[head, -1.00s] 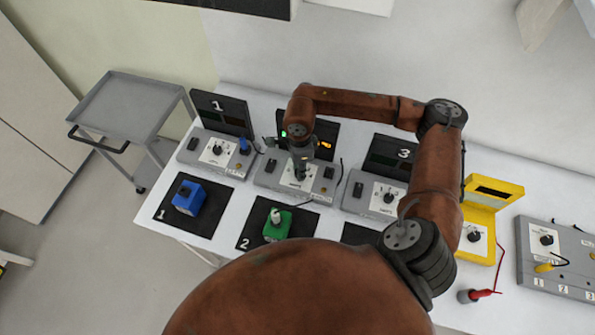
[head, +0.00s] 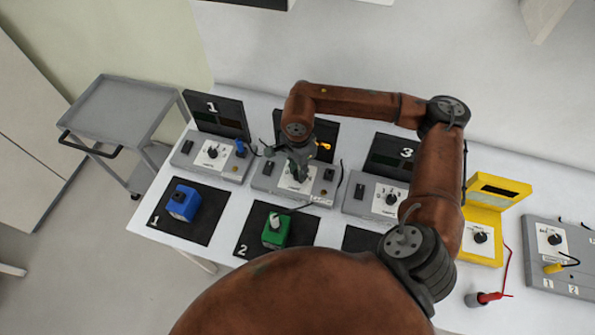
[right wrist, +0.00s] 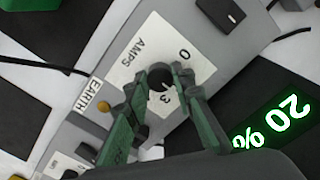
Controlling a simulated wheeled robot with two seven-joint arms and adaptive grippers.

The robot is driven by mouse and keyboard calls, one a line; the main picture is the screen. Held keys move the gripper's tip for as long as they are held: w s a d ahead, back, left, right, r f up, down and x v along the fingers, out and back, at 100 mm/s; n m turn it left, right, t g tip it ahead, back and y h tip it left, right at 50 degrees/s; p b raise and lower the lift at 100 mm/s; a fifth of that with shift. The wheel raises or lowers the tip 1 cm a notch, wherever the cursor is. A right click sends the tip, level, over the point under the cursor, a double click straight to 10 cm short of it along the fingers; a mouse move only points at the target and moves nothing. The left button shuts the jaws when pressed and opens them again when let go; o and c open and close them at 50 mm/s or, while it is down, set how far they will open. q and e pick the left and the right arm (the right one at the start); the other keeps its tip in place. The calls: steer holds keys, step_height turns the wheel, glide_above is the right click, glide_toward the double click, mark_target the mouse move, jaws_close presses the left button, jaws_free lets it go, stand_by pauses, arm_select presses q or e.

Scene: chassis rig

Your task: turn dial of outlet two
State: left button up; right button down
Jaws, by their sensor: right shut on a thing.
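Outlet two is the middle grey box (head: 263,180) with a black display panel behind it, mostly covered by my right arm. Its dial (right wrist: 160,76) is a black knob on a white AMPS plate (right wrist: 193,68), with 0 and 3 readable. My right gripper (head: 300,176) points down over the plate. In the right wrist view its green fingers (right wrist: 163,80) are shut on the dial. Part of the display shows orange in the head view, and a green "20 %" (right wrist: 270,122) glows in the right wrist view. My left gripper is not in view.
Outlet one (head: 212,155) stands left and outlet three (head: 375,196) right. A blue block (head: 183,203) and a green block (head: 276,230) sit on black mats in front. A yellow meter (head: 485,220) and a red plug (head: 478,299) are at right. Thin cables lie nearby.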

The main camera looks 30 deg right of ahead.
steer(key=c, duration=1.7)
jaws_free()
steer(key=shift+o, duration=0.2)
step_height(320, 180, up, 12)
